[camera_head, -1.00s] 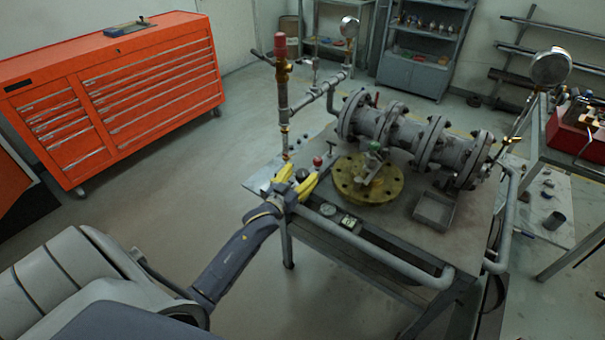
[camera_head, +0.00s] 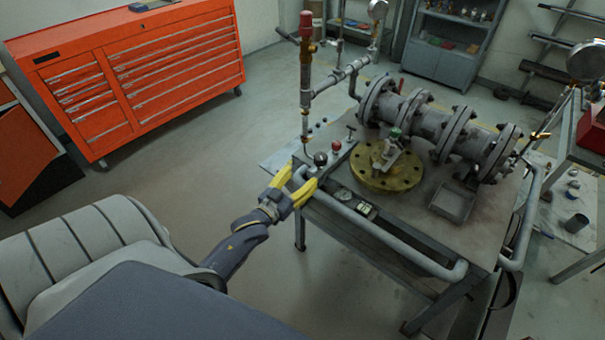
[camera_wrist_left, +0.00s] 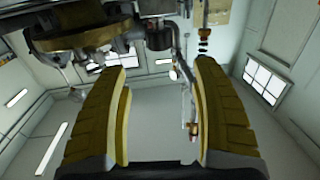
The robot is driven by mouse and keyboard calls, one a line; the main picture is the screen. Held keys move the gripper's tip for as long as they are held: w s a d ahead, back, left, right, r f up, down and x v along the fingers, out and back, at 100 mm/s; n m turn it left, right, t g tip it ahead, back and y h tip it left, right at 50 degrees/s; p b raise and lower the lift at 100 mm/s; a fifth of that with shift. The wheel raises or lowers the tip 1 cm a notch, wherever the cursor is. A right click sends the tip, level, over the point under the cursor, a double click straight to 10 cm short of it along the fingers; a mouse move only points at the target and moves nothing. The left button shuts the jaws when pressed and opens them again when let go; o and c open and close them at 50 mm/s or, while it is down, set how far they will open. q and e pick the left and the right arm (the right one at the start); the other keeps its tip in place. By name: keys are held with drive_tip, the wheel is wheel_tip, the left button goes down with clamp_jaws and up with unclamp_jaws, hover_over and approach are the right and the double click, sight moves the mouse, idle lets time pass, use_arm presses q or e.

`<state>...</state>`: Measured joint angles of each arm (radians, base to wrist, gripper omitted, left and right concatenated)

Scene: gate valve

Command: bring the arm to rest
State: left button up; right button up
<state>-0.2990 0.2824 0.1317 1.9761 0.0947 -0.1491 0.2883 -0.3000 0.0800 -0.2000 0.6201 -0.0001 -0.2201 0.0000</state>
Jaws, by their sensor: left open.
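My left gripper (camera_head: 292,189) has yellow fingers. In the head view it is at the near left corner of the valve table (camera_head: 440,225), beside the table's rail. Its fingers are apart with nothing seen between them. In the left wrist view the two fingers (camera_wrist_left: 163,115) also stand wide apart, with pipework and the room behind them. The grey flanged gate valve (camera_head: 432,125) lies on the table, and a round brass flange (camera_head: 385,172) lies in front of it. My right gripper is not in view.
A grey rail (camera_head: 395,243) runs along the table's front edge. A vertical pipe with a red top (camera_head: 305,75) rises at the table's left. Small knobs (camera_head: 328,152) stand near the gripper. A red tool cabinet (camera_head: 135,75) stands at the left. The floor between is clear.

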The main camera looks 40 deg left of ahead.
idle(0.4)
use_arm(q)
drive_tip(key=s+f+m+g, duration=0.1)
drive_tip(key=s+f+g, duration=0.25)
drive_tip(key=f, duration=0.85)
drive_tip(key=s+f+g, duration=0.2)
drive_tip(key=s+f, duration=0.3)
drive_tip(key=f, duration=0.8)
drive_tip(key=s+f+m+g, duration=0.1)
drive_tip(key=s+f+g, duration=0.25)
drive_tip(key=f, duration=0.85)
drive_tip(key=s+d+f+m+g, duration=0.1)
drive_tip(key=s+d+f+g, duration=0.3)
drive_tip(key=s+f, duration=1.15)
drive_tip(key=s+d+f+g, duration=0.1)
drive_tip(key=s+d+f, duration=0.2)
drive_tip(key=s, duration=0.7)
drive_tip(key=s+d+f+m+g, duration=0.1)
drive_tip(key=s+d+f+g, duration=0.1)
drive_tip(key=s+d, duration=0.4)
drive_tip(key=s+f, duration=0.1)
drive_tip(key=s, duration=0.3)
drive_tip(key=shift+s+f+g+h, duration=0.15)
drive_tip(key=shift+f+g+h, duration=0.15)
drive_tip(key=shift+f, duration=0.1)
